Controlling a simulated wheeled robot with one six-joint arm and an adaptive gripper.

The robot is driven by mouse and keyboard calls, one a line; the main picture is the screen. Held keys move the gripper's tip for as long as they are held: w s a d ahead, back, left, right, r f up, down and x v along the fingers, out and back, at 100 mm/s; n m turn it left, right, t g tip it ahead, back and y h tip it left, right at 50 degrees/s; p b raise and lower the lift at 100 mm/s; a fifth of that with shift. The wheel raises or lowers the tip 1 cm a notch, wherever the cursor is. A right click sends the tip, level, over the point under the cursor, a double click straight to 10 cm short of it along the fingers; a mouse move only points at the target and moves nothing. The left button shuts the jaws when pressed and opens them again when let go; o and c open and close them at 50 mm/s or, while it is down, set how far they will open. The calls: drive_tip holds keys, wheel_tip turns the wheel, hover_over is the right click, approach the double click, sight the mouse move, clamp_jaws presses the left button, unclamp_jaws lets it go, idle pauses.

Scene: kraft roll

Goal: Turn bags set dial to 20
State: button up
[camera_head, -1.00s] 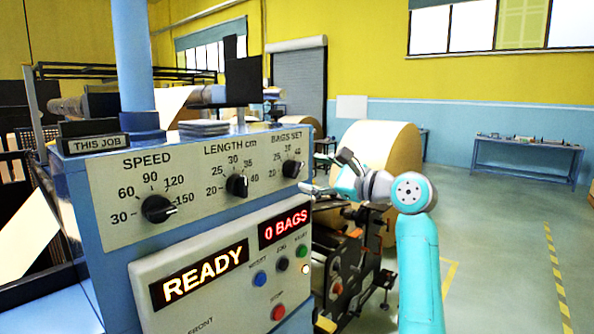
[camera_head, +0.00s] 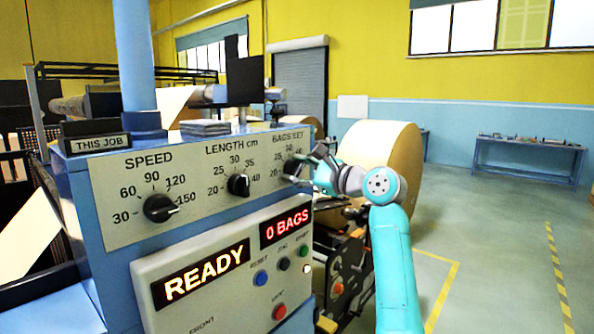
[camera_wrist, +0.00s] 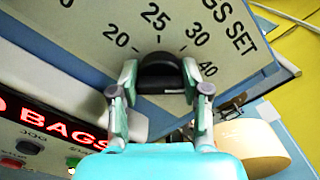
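The black bags set dial (camera_wrist: 160,72) sits on the panel, with 20, 25, 30 and 40 legible around it in the wrist view. My gripper (camera_wrist: 159,82) has one finger on each side of the dial. The fingers are apart and very close to its sides; I cannot tell whether they touch it. I cannot make out which number the dial points to.
The length dial (camera_head: 238,185) and speed dial (camera_head: 160,208) are left of the bags set dial. Below are a READY display (camera_head: 205,272), a red 0 BAGS display (camera_head: 285,226) and several buttons. A large kraft roll (camera_head: 375,150) stands behind my arm. The floor at right is open.

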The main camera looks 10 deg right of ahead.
drive_tip(key=shift+n, duration=0.4)
drive_tip(key=n, duration=0.5)
drive_tip(key=shift+f+n, duration=0.15)
drive_tip(key=shift+n, duration=0.15)
drive_tip(key=n, duration=0.7)
drive_tip(key=shift+f, duration=0.15)
drive_tip(key=n, duration=0.6)
drive_tip(key=shift+f+n, duration=0.1)
drive_tip(key=shift+n, duration=0.2)
drive_tip(key=n, duration=0.7)
drive_tip(key=shift+w+d+f, duration=0.1)
drive_tip(key=o, duration=1.1)
drive_tip(key=shift+o, duration=0.2)
